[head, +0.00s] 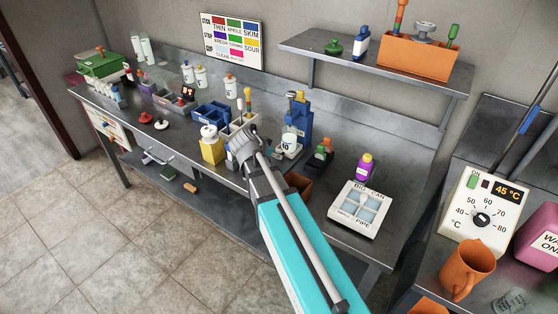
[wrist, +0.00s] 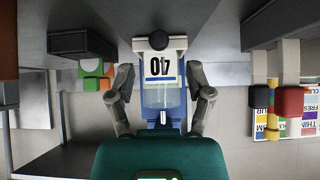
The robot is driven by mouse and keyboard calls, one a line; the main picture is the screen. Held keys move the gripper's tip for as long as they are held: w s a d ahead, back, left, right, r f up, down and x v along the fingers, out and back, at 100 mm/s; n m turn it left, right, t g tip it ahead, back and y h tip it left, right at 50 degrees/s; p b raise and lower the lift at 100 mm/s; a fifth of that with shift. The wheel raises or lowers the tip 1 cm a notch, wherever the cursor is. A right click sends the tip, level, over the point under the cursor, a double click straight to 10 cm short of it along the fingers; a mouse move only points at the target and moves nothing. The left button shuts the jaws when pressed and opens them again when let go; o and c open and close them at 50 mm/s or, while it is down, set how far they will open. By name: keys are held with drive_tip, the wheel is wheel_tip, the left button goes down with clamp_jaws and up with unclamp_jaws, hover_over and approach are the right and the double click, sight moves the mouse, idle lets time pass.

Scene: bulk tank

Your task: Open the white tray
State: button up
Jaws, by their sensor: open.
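A white tray (head: 359,209) lies on the right part of the steel bench in the head view. It is a shallow square with several pale panes and the labels BIG CAN and PIPE on its edges. I cannot tell whether the panes are a lid. My gripper (head: 243,143) is over the bench's front middle, well to the left of the tray and apart from it. In the wrist view my gripper (wrist: 161,88) has its two fingers spread, with nothing held. The tray is not recognisable in that view.
A blue device (head: 298,118) stands behind my gripper; it shows between the fingers in the wrist view, its "40" upside down. A yellow container (head: 212,150) is left of my gripper. A temperature box (head: 482,212) stands right.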

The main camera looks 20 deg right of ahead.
sight(278, 161)
drive_tip(key=shift+b+x, duration=1.55)
drive_tip(key=shift+x, duration=1)
clamp_jaws()
